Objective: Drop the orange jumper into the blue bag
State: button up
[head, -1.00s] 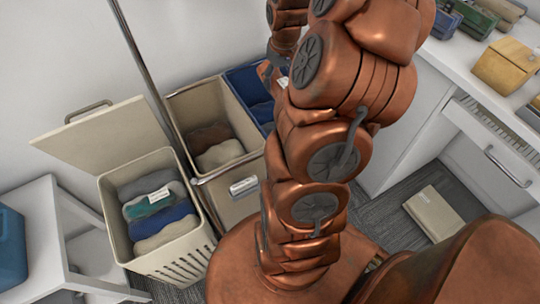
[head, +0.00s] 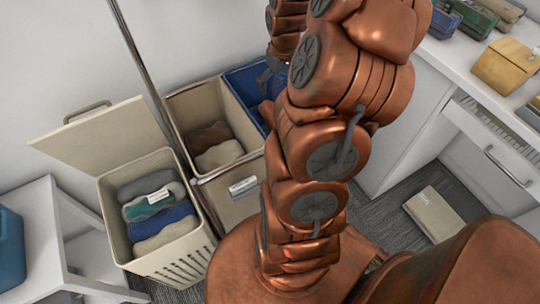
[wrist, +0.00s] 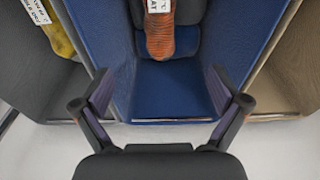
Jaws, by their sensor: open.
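The blue bag (head: 238,72) stands against the wall, partly hidden behind my arm in the head view. In the wrist view the blue bag (wrist: 165,88) lies below my gripper, its inner walls and part of its floor in sight. The orange jumper (wrist: 160,40) is a ribbed orange bundle with a white label, inside the blue bag on dark folded cloth. Its upper end is cut off by the frame. My gripper (wrist: 160,103) is open, with nothing between its fingers, and apart from the jumper. In the head view it is mostly hidden.
A beige bag (head: 180,105) with brown cloths stands beside the blue one. A slotted hamper (head: 118,238) with an open lid holds several folded clothes. A metal pole (head: 140,70) rises by the bags. A yellow cloth (wrist: 58,38) lies in the left compartment.

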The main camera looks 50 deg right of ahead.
notch_tip(320, 180, up, 12)
jog(key=s, duration=0.1)
jog(key=shift+s+a, duration=0.2)
jog(key=shift+a, duration=0.05)
dwell(0.6)
jog(key=s+a+r+n+g+p, duration=0.1)
jog(key=s+a+r+n+p, duration=0.1)
jog(key=a, duration=0.9)
jog(key=s+a+r+n+p, duration=0.1)
jog(key=s+a+r+p, duration=0.1)
jog(key=a, duration=0.8)
jog(key=s+a+g+p, duration=0.2)
jog(key=s+a+p, duration=0.1)
jog(key=s+a, duration=0.7)
jog(key=shift+s+a+n, duration=0.15)
jog(key=shift+s+n, duration=0.15)
jog(key=shift+s, duration=0.9)
jog(key=shift+s+a+f, duration=0.15)
jog(key=shift+s, duration=0.3)
jog(key=shift+c, duration=0.3)
